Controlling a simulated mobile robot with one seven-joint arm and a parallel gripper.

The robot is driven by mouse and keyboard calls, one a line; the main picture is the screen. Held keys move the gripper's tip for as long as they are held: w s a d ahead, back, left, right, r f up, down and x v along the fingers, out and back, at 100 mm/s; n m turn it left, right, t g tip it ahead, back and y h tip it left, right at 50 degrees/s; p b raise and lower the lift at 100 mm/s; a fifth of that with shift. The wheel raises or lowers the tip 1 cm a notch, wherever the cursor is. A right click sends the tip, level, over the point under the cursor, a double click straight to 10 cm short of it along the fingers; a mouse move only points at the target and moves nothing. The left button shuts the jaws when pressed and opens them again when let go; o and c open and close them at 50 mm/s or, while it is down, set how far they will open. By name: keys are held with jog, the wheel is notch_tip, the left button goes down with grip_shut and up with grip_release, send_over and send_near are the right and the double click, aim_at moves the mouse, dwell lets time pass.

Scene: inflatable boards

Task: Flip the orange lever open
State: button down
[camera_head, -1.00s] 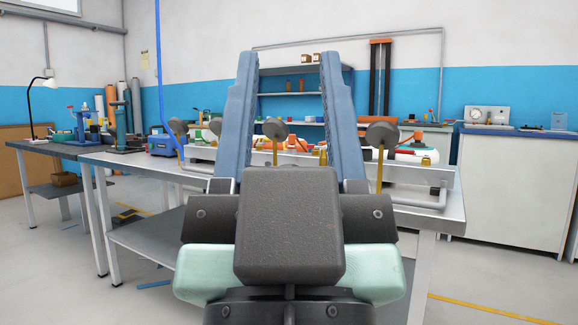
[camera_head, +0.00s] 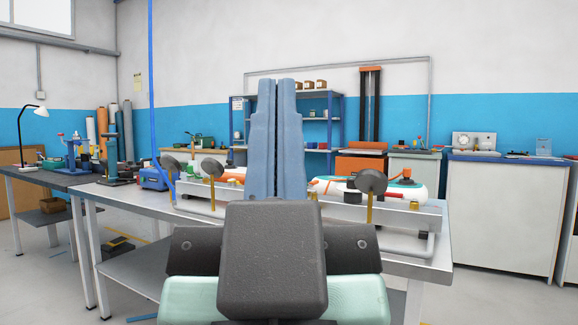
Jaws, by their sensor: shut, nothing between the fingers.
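My gripper (camera_head: 276,84) stands upright in the middle of the view, its two long blue fingers together with nothing between them. Beyond it on the metal workbench (camera_head: 408,265) is a rig with dark round knobs on brass stems and white boards. Another orange part (camera_head: 212,167) shows left of my fingers, near the middle knob (camera_head: 211,168). I cannot tell which is the task's lever or how it is set. My fingers hide the middle of the rig.
A grey pipe rail (camera_head: 430,245) runs along the bench's front right. A blue-topped cabinet (camera_head: 505,205) stands right, and blue shelves (camera_head: 318,105) stand behind. Some floor is free at right.

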notch_tip(320, 180, up, 39)
jog(key=p, duration=3.6)
jog(key=shift+f, duration=0.2)
jog(key=shift+w, duration=0.15)
